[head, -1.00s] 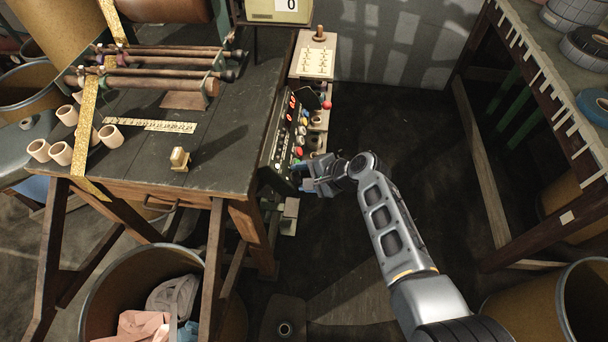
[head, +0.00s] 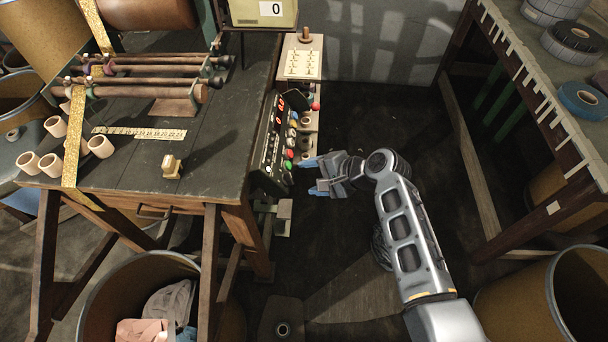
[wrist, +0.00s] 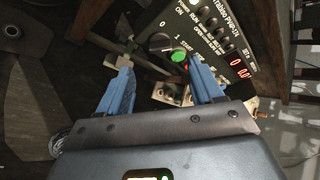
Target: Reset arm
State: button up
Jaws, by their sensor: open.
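My gripper (head: 314,175) is in the head view, just right of the control panel on the table's side, with its blue fingers pointing left. It is open and nothing shows between its fingers. The control panel (head: 268,140) has a red lit display and several coloured buttons. In the wrist view, my gripper (wrist: 162,82) has its two blue fingers spread apart. The panel (wrist: 205,35) lies beyond them there, with a black knob and a green button (wrist: 180,57) between the finger directions. The fingers look apart from the panel.
The winding table (head: 225,110) stands on the left with rollers, a gold tape strip, cardboard cores (head: 50,164) and a ruler strip. A second table (head: 535,60) with tape rolls is on the right. Barrels (head: 555,300) stand low on both sides. Dark floor between the tables is open.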

jog(key=shift+s+d+r, duration=0.15)
jog(key=shift+d+r, duration=0.15)
dwell(0.4)
